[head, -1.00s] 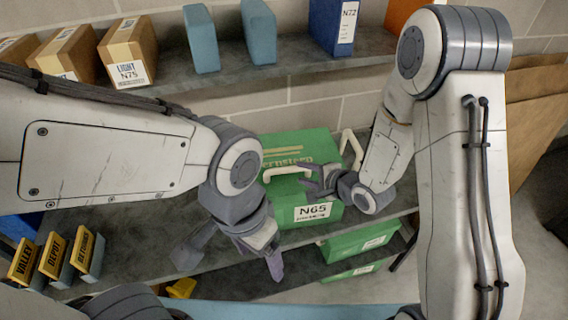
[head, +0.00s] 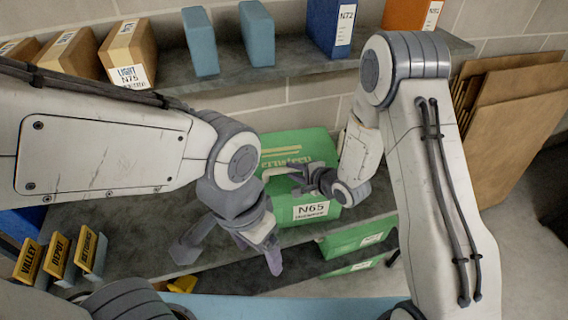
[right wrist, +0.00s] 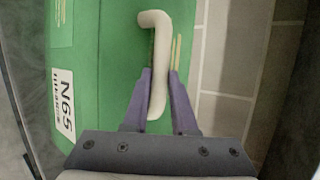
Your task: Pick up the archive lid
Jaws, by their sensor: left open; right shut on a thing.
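The archive lid appears to be the green top of the box labelled N65 (head: 300,150), standing on the middle shelf. A white handle (head: 280,171) shows on it; the right part of the lid is hidden behind my right arm. My right gripper (head: 298,180) is at this box, its fingers pointing left. In the right wrist view, its purple fingers (right wrist: 160,80) are shut on the white handle (right wrist: 156,40), with the green surface (right wrist: 115,60) behind. My left gripper (head: 230,258) is open and empty, below and left of the box, in front of the shelf.
More green boxes (head: 355,240) sit on a lower shelf. The upper shelf (head: 300,72) carries cartons (head: 128,50), blue-grey blocks (head: 257,32) and a blue box (head: 325,25). Labelled yellow-tabbed files (head: 60,255) stand at lower left. Brown boards (head: 520,110) lean at the right.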

